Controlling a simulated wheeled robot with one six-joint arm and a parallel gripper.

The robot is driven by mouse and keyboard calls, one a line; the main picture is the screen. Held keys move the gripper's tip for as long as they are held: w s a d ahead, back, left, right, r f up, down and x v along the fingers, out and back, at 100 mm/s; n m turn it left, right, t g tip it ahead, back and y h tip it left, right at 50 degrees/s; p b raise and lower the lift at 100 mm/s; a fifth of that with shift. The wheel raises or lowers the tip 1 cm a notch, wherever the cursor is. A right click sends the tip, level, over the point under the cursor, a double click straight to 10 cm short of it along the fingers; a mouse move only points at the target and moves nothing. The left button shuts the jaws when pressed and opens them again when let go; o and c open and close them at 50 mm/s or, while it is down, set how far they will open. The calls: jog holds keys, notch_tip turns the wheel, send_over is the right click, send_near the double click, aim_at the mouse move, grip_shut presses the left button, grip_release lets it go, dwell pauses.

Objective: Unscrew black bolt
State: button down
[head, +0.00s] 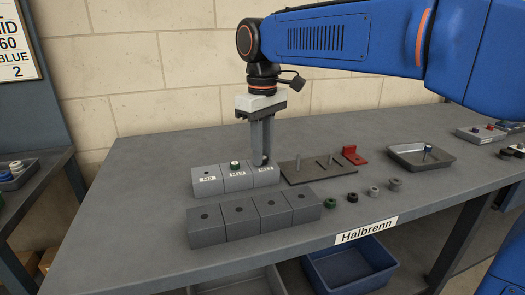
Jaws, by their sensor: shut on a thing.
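My gripper (264,163) points straight down over the block marked M12 (268,179), the right one of a row of labelled grey blocks. Its fingers are shut on a small dark piece at the top of that block, which I take to be the black bolt. The fingers cover most of it, so its head and thread cannot be made out. A green-and-white bolt (235,166) stands on the block marked M10 (239,183). The block marked M8 (207,190) shows a bare hole on top.
A front row of grey blocks (254,234) with holes stands nearest. Right of it lie a green nut (330,204), a black nut (352,197) and grey ones (374,192). A dark plate with pins (311,175), a red bracket (353,154) and a tray (407,161) lie behind.

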jog(key=shift+f+n, duration=0.1)
jog(key=shift+n, duration=0.2)
jog(key=n, duration=0.5)
dwell(0.4)
jog(key=c, duration=1.8)
grip_release()
jog(key=shift+o, duration=0.2)
jog(key=shift+r, duration=0.2)
